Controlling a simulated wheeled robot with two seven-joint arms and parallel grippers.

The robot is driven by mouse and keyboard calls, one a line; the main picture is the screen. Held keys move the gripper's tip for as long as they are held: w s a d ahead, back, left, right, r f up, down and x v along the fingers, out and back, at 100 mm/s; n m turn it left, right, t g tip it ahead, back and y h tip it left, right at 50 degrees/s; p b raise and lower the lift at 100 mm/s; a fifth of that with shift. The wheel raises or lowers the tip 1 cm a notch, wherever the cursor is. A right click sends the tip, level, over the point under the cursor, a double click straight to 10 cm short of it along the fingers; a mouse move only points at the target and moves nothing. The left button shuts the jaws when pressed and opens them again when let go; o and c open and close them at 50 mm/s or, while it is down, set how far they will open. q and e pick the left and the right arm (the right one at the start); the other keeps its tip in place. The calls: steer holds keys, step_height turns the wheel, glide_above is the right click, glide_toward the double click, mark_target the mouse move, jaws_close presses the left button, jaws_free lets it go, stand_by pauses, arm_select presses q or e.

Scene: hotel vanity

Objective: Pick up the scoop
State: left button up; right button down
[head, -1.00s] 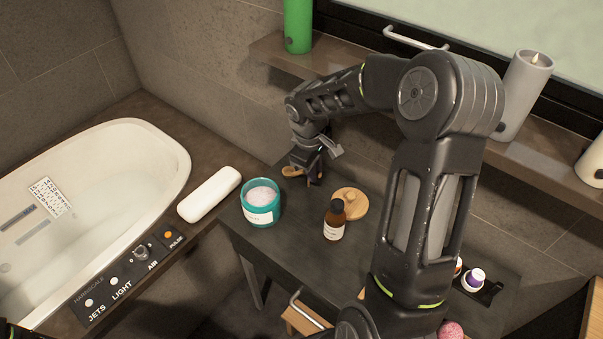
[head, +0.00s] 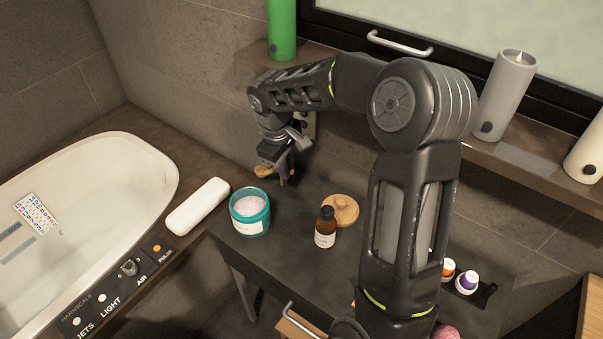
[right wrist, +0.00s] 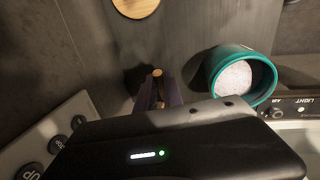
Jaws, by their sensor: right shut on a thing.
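The wooden scoop (head: 263,172) is behind the teal jar in the head view, only partly visible at my right gripper. My right gripper (head: 284,177) is shut on the scoop and holds it above the back of the dark table. In the right wrist view a tan end of the scoop (right wrist: 157,73) shows between the fingers (right wrist: 158,92); the rest is hidden. My left gripper is not in view.
The teal jar (head: 250,213) of pale salts stands close in front of the gripper. A brown bottle (head: 325,229) and round wooden lid (head: 342,209) are to its right. The bathtub (head: 90,200) and a white roll (head: 198,206) lie left. A shelf (head: 490,157) runs behind.

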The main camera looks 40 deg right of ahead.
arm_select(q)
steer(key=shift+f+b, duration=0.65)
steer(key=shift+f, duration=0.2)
arm_select(e)
steer(key=w+a, duration=0.9)
steer(key=a, duration=0.1)
steer(key=shift+w, duration=0.35)
steer(key=shift+d, duration=0.1)
